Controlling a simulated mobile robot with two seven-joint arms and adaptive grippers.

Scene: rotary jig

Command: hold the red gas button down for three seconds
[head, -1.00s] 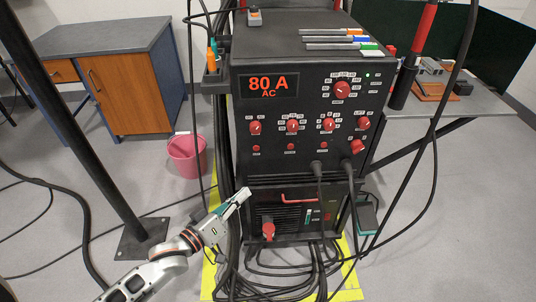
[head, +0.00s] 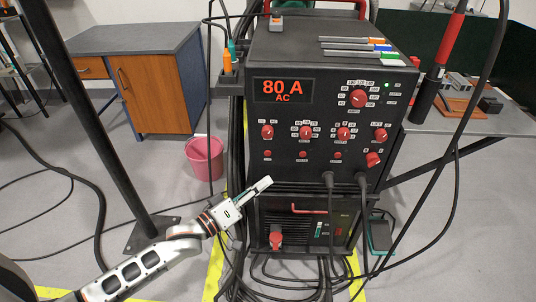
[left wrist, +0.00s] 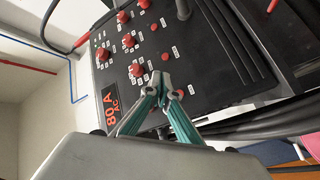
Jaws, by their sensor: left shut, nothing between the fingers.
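Three small red buttons sit in a row low on the black machine's front panel: left (head: 268,153), middle (head: 303,154) and right (head: 338,155). Their labels are too small to read, so I cannot tell which is the gas button. My left gripper (head: 269,181) is shut and empty, its tip pointing up and right just below the left button in the head view. In the left wrist view the closed fingertips (left wrist: 165,80) overlap the panel near a small red button (left wrist: 165,57). I cannot tell whether they touch the panel. My right gripper is not in view.
Red knobs (head: 306,132) stand above the buttons, under the 80 A display (head: 284,90). Thick cables (head: 329,205) leave the panel's lower right. A red handle (head: 308,211) and a red plug (head: 276,240) are below. A pink bucket (head: 205,160) stands left.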

